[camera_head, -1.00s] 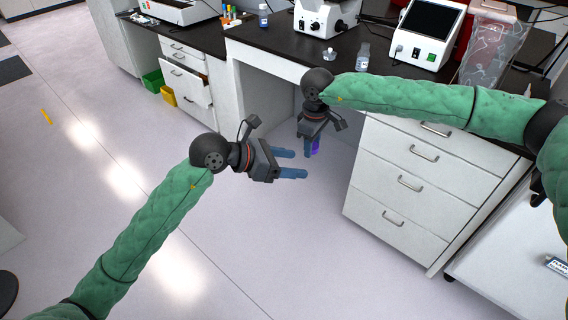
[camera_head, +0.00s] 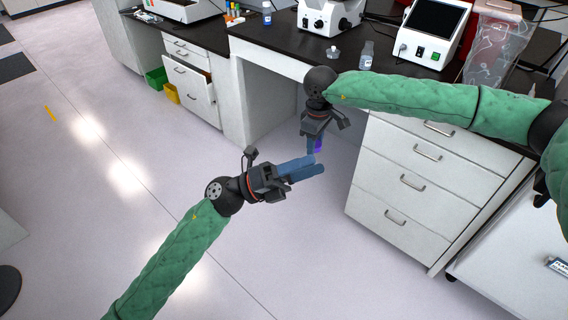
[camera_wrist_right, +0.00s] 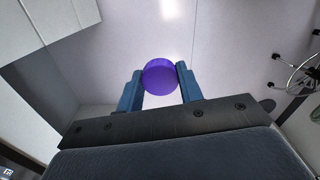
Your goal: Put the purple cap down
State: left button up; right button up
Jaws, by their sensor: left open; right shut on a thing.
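The purple cap (camera_wrist_right: 160,77) is round and sits between the two blue fingers of my right gripper (camera_wrist_right: 158,88), which is shut on it. In the head view the cap (camera_head: 318,145) shows as a small purple patch at the fingertips of my right gripper (camera_head: 315,146), which points down in front of the bench's knee space. My left gripper (camera_head: 319,164) is open and empty, its blue fingers pointing right, just below the right gripper in the picture. The fingers partly hide the cap in the head view.
The dark bench top (camera_head: 280,38) holds a bottle (camera_head: 366,55), a small glass vessel (camera_head: 332,53), a microscope (camera_head: 330,15) and a device with a screen (camera_head: 432,35). White drawers (camera_head: 410,185) stand at right.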

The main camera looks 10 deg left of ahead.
pick_arm(q)
jog(key=w+a+n+t+y, duration=0.4)
jog(key=n+t, duration=0.4)
jog(key=n, duration=0.4)
jog(key=w+a+n+t+y, duration=0.25)
jog(key=w+n+t, duration=0.4)
jog(key=n, duration=0.55)
notch_tip(320, 180, down, 12)
jog(key=w+d+n+g+y, duration=0.1)
jog(key=n+g+y, duration=0.4)
jog(key=n+y, duration=0.25)
jog(key=shift+n+h, duration=0.5)
jog(key=shift+n, duration=0.05)
jog(key=x, duration=1.2)
jog(key=shift+w+r, duration=0.15)
jog(key=shift+r, duration=0.05)
jog(key=c, duration=1)
pick_arm(e)
jog(key=o, duration=1.2)
